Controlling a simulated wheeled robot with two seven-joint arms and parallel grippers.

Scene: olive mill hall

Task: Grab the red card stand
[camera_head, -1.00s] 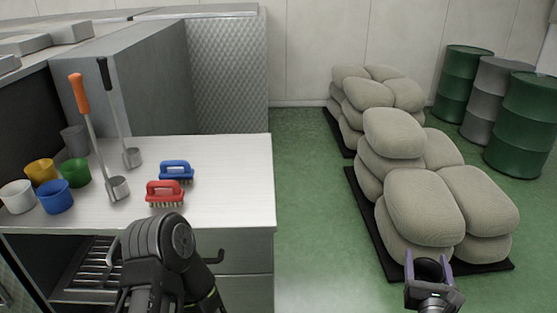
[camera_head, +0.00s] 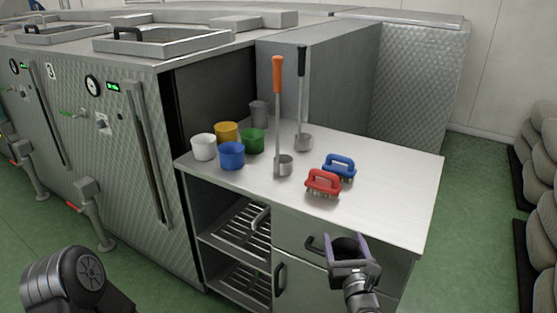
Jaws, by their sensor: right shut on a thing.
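I see no red card stand in this view. The red thing here is a scrubbing brush (camera_head: 323,182) with a loop handle, on the steel worktop (camera_head: 394,214). My right gripper (camera_head: 349,247) is in front of the worktop's drawer, below the red brush and apart from it. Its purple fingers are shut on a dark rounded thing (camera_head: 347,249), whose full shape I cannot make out. My left gripper is out of view; only part of my left arm shows at the lower left.
A blue brush (camera_head: 339,166) lies behind the red one. Two upright ladles, one with an orange handle (camera_head: 278,75), and several coloured cups, including a blue cup (camera_head: 231,155), stand on the left of the worktop. Stacked sacks (camera_head: 545,150) stand at the right edge.

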